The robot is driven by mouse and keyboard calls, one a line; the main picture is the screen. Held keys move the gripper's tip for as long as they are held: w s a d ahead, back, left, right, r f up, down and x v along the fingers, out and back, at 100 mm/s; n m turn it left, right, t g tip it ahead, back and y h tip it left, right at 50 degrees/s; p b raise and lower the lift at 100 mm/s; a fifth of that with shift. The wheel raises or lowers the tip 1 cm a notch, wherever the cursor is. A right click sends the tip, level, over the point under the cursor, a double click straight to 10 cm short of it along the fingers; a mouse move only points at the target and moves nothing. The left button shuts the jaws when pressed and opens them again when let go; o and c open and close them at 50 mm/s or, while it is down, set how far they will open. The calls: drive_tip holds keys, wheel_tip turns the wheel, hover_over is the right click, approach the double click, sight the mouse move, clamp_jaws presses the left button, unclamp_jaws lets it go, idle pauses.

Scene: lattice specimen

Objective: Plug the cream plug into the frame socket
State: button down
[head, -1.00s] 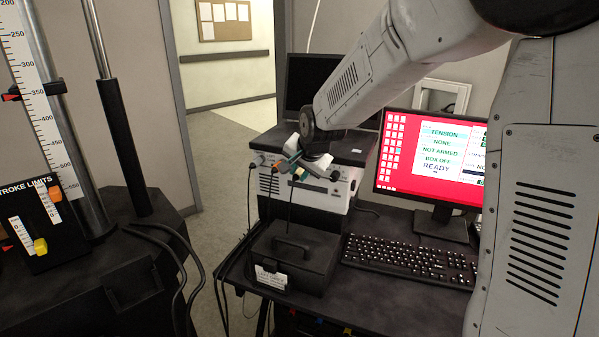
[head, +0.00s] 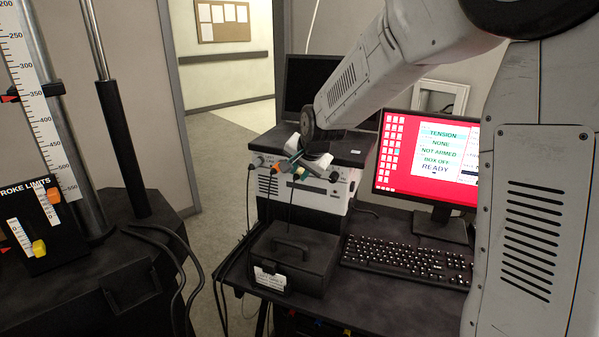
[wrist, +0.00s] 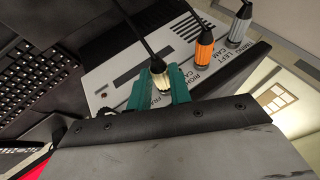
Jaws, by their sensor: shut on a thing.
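My gripper (wrist: 161,88), with teal fingertips, is shut on the cream plug (wrist: 161,77) in the wrist view. The plug's black cable runs up and away from its back end. In the head view, my gripper (head: 292,161) is at the front of the white instrument box (head: 325,193). The lettering "FRA…" on the panel (wrist: 124,81) is beside the plug, partly covered by my fingers. The frame socket and the plug's front end are hidden, so I cannot tell whether the plug is in it.
An orange plug (wrist: 204,46) and a grey plug (wrist: 240,25) stand in the panel beside the cream plug. A black case (head: 292,262), keyboard (head: 408,258) and red-screened monitor (head: 430,158) are on the desk. The testing machine (head: 75,265) is at left.

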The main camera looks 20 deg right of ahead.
drive_tip(key=shift+w+d+r, duration=0.1)
drive_tip(key=shift+w+d, duration=0.15)
idle(0.6)
drive_tip(key=c, duration=0.7)
unclamp_jaws()
drive_tip(key=shift+v, duration=2.45)
drive_tip(key=shift+v, duration=3.9)
